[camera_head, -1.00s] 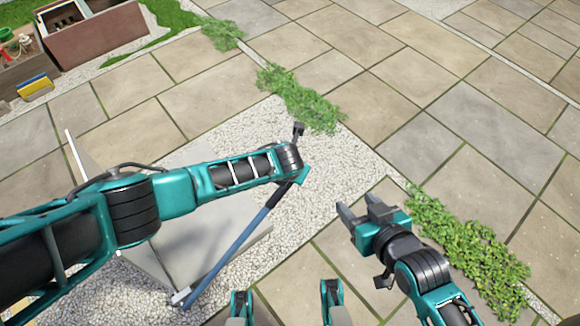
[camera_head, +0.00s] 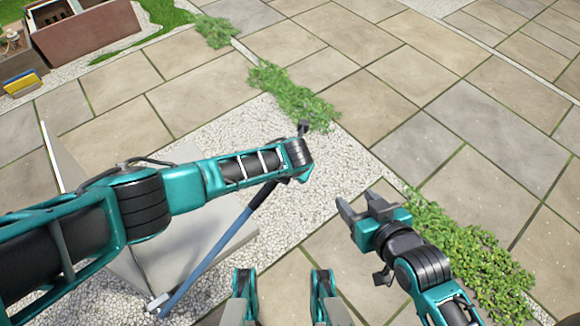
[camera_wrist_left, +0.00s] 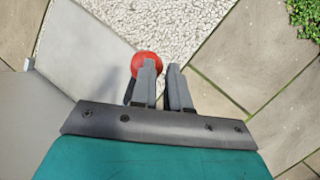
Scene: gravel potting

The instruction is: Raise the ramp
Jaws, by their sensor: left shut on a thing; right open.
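The grey ramp (camera_head: 185,250) lies on the gravel under my left arm in the head view, with an upright pale-edged panel (camera_head: 58,160) at its left. A blue bar (camera_head: 215,250) slants up from near the ramp's lower edge to my left wrist. My left gripper is hidden below the wrist there. In the left wrist view my left gripper (camera_wrist_left: 164,72) is shut on a red knob (camera_wrist_left: 147,61), which shows at its fingertips beside the grey slab. The knob's join to the bar is hidden. My right gripper (camera_head: 362,212) is open and empty above the paving.
White gravel (camera_head: 225,130) surrounds the ramp. Low green plants (camera_head: 295,95) grow at the gravel's far edge, and more plants (camera_head: 450,235) lie under my right arm. A brown planter box (camera_head: 85,35) stands at far left. The paving beyond is open.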

